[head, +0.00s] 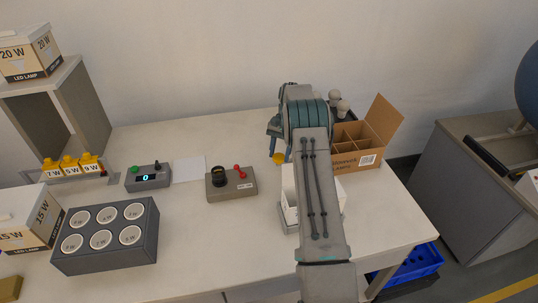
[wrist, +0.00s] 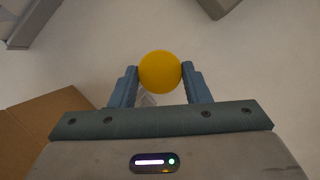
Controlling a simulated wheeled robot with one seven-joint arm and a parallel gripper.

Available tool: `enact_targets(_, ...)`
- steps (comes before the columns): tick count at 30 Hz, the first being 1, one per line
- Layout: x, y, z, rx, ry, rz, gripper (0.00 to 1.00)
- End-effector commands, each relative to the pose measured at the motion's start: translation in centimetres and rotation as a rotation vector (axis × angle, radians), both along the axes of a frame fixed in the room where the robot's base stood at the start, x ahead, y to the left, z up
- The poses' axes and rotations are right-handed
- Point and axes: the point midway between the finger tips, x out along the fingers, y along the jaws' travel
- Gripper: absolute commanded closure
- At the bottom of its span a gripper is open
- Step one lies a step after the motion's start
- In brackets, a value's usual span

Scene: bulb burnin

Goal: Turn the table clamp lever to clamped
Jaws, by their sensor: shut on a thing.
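My gripper (wrist: 160,85) is shut on a smooth round yellow ball (wrist: 160,72), with one blue finger on each side of it. In the head view a bit of yellow (head: 279,157) shows just below my gripper, over the back of the table. I cannot tell whether the ball is the knob of the table clamp lever; whatever it joins to is hidden behind it and my arm. A separate small red lever (head: 239,170) stands on a grey box with a black round socket (head: 218,176), left of my arm; my gripper is apart from it.
An open cardboard box (head: 362,152) with dividers stands right of my gripper, bulbs (head: 342,107) behind it. A white container (head: 290,200) is partly under my arm. A grey tray of round holders (head: 105,263) and a display box (head: 148,177) stand left.

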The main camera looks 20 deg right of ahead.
Motion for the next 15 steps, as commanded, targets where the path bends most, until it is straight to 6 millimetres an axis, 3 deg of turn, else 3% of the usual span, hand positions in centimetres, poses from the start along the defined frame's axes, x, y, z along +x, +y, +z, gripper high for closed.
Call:
enact_targets(14, 0.13, -0.52, 0.22, -0.001, -0.007, -0.02, 0.98)
enact_targets(15, 0.13, -0.5, 0.22, -0.001, -0.007, -0.02, 0.52)
